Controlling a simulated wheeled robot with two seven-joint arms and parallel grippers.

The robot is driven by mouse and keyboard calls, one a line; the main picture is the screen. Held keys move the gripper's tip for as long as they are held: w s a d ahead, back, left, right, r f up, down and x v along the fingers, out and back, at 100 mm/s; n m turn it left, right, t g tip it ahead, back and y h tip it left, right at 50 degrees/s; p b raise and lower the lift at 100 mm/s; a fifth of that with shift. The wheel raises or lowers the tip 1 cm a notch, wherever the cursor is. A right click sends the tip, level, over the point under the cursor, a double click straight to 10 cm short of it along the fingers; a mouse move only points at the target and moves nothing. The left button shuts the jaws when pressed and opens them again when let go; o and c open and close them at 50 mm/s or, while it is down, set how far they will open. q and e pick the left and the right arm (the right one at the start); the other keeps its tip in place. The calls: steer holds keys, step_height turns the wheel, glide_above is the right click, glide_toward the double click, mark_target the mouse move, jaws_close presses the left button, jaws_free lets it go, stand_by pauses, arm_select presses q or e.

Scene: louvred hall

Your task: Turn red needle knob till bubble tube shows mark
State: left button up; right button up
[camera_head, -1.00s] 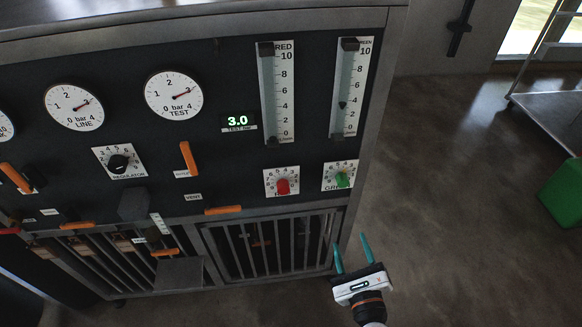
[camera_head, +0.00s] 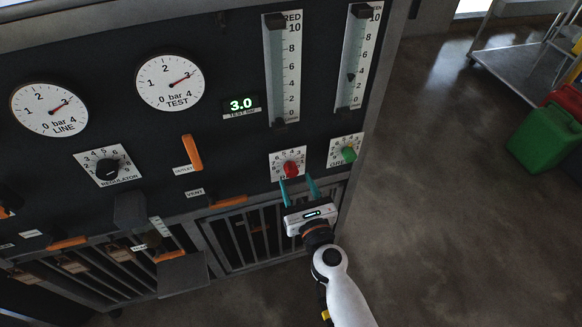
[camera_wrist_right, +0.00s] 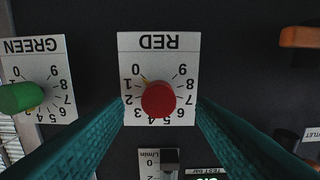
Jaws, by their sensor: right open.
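The red needle knob (camera_head: 291,169) sits on a white numbered dial plate marked RED. It also shows in the right wrist view (camera_wrist_right: 158,99), upside down, with a small yellowish mark near 0. The RED bubble tube (camera_head: 279,75) stands above it, with a scale from 0 to 10. No float or mark stands out along its length. My right gripper (camera_head: 298,187) is open, its teal fingers pointing at the panel just below the red knob. In the wrist view the fingers lie on either side of the knob, apart from it. My left gripper is not in view.
The green knob (camera_head: 348,154) is close on the right, below the GREEN tube (camera_head: 357,60) with a dark pointer near 3 to 4. An orange outlet lever (camera_head: 192,152) is left. The test display (camera_head: 241,104) reads 3.0.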

mark_target(293, 174)
steer(key=shift+x, duration=2)
steer(key=shift+c, duration=0.2)
jaws_close()
